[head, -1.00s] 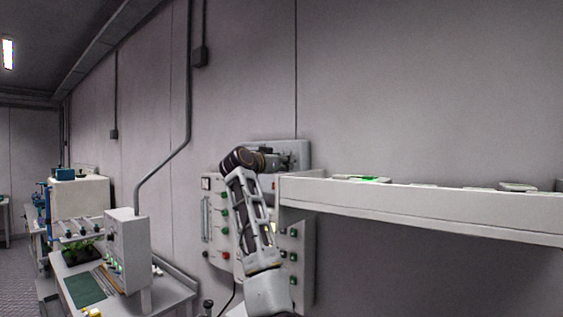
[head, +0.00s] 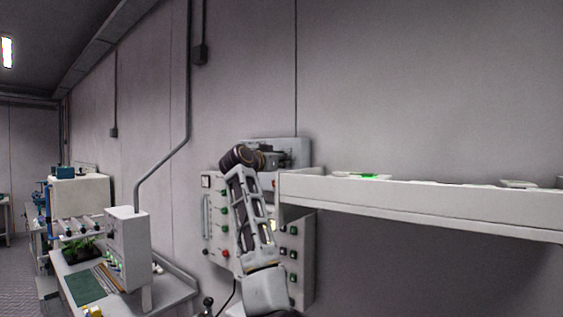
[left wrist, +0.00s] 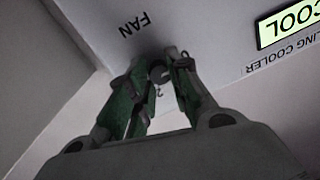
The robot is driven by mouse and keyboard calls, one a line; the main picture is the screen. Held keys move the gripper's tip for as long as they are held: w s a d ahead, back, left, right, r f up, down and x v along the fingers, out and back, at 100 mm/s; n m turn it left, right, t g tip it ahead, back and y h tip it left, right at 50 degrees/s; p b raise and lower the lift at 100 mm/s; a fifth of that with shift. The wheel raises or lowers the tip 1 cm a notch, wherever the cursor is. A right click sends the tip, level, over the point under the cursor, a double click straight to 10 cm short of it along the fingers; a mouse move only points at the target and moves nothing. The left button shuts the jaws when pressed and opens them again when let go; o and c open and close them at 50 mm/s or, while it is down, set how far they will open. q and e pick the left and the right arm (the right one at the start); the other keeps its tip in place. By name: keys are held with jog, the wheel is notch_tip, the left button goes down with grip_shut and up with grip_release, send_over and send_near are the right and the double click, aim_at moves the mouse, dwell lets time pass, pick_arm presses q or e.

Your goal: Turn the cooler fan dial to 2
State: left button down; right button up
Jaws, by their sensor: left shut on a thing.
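The cooler's fan dial (left wrist: 158,74) is a small dark round knob below the printed word FAN, upside down in the left wrist view. My left gripper (left wrist: 161,72) has its two green-padded fingers shut on the dial, one on each side. A mark like a "2" shows close by the dial, but the pointer is hidden. In the head view, my left gripper (head: 272,160) reaches the pale cooler box (head: 292,148) on the wall; the dial is hidden there. My right gripper is not in view.
A lit COOL display (left wrist: 288,22) sits beside the dial on the cooler face. A white shelf (head: 420,200) juts out at the right. A control panel with buttons (head: 212,225) stands behind my left arm. A bench (head: 175,290) is at the left.

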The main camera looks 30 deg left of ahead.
pick_arm(q)
jog(key=shift+f+m+b, duration=0.2)
jog(key=shift+m+b, duration=0.55)
jog(key=shift+m, duration=0.05)
jog(key=shift+a+m+b, duration=0.1)
jog(key=shift+m+b, duration=0.6)
jog(key=shift+m, duration=1.4)
jog(key=m, duration=0.2)
jog(key=shift+m+t+b, duration=0.3)
jog(key=m, duration=0.3)
jog(key=shift+h+p, duration=0.3)
jog(key=shift+p, duration=0.1)
jog(key=m+p, duration=0.2)
jog(key=m, duration=0.4)
jog(key=shift+m+h+p, duration=0.3)
jog(key=shift+h+p, duration=0.1)
jog(key=m, duration=0.2)
jog(key=shift+f+m, duration=0.1)
jog(key=shift+m, duration=0.2)
jog(key=shift+w+m+h, duration=0.1)
jog(key=shift+m+h, duration=0.3)
jog(key=shift+m, duration=1.7)
